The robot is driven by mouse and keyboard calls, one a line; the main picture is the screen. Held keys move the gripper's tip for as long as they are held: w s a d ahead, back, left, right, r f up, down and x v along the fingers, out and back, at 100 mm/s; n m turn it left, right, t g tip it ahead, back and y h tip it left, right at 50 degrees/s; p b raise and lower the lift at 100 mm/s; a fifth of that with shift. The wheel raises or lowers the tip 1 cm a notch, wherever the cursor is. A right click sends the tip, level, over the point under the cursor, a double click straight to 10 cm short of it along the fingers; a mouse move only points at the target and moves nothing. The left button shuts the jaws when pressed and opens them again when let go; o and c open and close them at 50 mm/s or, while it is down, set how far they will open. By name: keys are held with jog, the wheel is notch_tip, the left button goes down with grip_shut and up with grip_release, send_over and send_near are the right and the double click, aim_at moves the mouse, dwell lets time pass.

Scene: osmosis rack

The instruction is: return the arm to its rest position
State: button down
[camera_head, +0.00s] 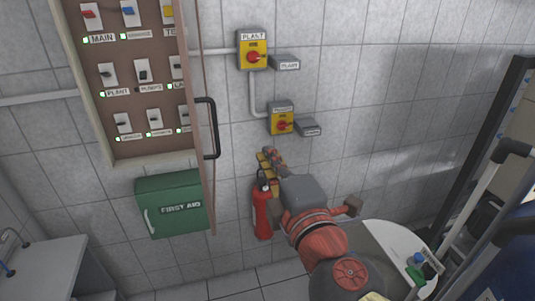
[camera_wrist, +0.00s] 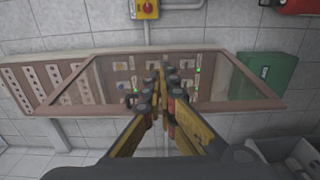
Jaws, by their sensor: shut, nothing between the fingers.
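My gripper (camera_head: 270,160) shows in the head view with yellow-and-grey fingers, in front of the tiled wall, below the lower yellow isolator and above the red extinguisher. My red-and-grey arm reaches up to it from the lower right. In the wrist view my gripper (camera_wrist: 163,75) has its fingertips together, with nothing visible between them. The fingers overlap the electrical panel there; I cannot tell how far apart they are from it.
The open electrical panel (camera_head: 181,104) with its black handle (camera_head: 210,128) is at upper left. Isolators (camera_head: 253,50) (camera_head: 282,119) are on the wall. A green first aid box (camera_head: 172,203), a red extinguisher (camera_head: 262,212), a sink (camera_head: 38,266) and a ladder-like frame (camera_head: 478,225) stand around.

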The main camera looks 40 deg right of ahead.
jog(key=s+d+f+m+g+h, duration=0.1)
jog(key=s+d+f+m+g, duration=0.15)
jog(key=f+m, duration=0.3)
jog(key=s+d+f+m+g+h, duration=0.1)
jog(key=s+d+f+m+g, duration=0.1)
jog(key=d+f+m+g, duration=0.25)
jog(key=s+a+f+m+g+y, duration=0.1)
jog(key=a+f+m+g+y, duration=0.3)
jog(key=a+f+y, duration=0.3)
jog(key=a+f, duration=0.5)
jog(key=a, duration=0.5)
jog(key=shift+s+f+y, duration=0.15)
jog(key=shift+f+y, duration=0.05)
jog(key=shift+y, duration=0.2)
dwell(1.3)
